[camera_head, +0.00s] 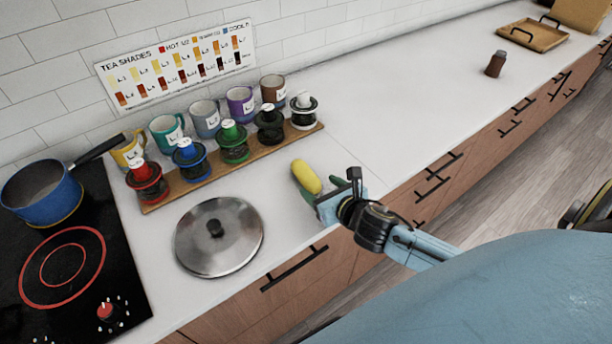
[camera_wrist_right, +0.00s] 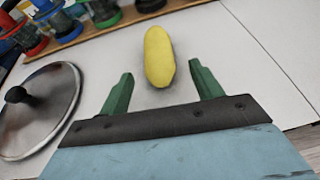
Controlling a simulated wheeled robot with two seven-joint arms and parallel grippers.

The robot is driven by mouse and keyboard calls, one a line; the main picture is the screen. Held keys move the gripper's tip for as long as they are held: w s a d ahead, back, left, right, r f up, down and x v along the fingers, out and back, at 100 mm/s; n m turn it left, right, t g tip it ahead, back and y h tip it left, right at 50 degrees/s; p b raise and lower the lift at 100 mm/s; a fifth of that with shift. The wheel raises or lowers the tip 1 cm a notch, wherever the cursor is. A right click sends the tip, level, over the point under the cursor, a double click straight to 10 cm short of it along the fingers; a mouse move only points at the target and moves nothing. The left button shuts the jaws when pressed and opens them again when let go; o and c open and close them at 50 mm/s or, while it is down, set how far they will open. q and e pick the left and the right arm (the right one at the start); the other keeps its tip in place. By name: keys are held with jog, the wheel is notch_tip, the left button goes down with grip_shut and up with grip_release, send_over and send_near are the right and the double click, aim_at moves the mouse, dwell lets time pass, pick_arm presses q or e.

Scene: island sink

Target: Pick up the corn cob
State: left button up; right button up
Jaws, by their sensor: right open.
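The yellow corn cob (camera_head: 306,177) lies on the white counter, to the right of the pot lid and in front of the wooden tea rack. It also shows in the right wrist view (camera_wrist_right: 159,57), pointing away from my gripper. My right gripper (camera_head: 324,189) is at the front of the counter, just short of the cob. In the wrist view its two green fingers (camera_wrist_right: 162,86) are spread wide and empty, with the cob's near end just beyond and between them. My left gripper is not in view.
A metal pot lid (camera_head: 240,247) lies left of the cob. The wooden rack (camera_head: 210,172) behind holds several jars, with mugs beyond. A blue pot (camera_head: 40,193) stands on the black cooktop at far left. A brown shaker (camera_head: 496,64) stands far right; the counter between is clear.

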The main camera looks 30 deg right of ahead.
aim_at(308, 177)
jog(key=x, duration=0.6)
jog(key=shift+w+a+r, duration=0.1)
jog(key=shift+w+r, duration=0.05)
jog(key=shift+w, duration=0.15)
jog(key=c, duration=1.2)
jog(key=shift+r, duration=0.1)
